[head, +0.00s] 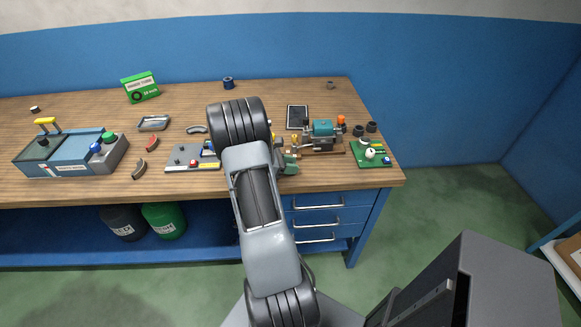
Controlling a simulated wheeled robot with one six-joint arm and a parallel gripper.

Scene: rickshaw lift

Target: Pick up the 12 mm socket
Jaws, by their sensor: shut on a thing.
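My arm reaches over the workbench (60,190) from the bottom of the head view. Its big dark upper joint covers the middle of the bench. I cannot make out a 12 mm socket for certain. Two small dark round pieces, one on the left (358,130) and one on the right (371,127), stand at the right of the bench, too small to identify.
A teal machine (322,130) on a wooden base, a green board (371,153) and a black tablet (297,117) lie right of my arm. A blue-grey case (62,155), a metal tray (154,123) and a green box (140,87) are at left. The bench's back right is mostly clear.

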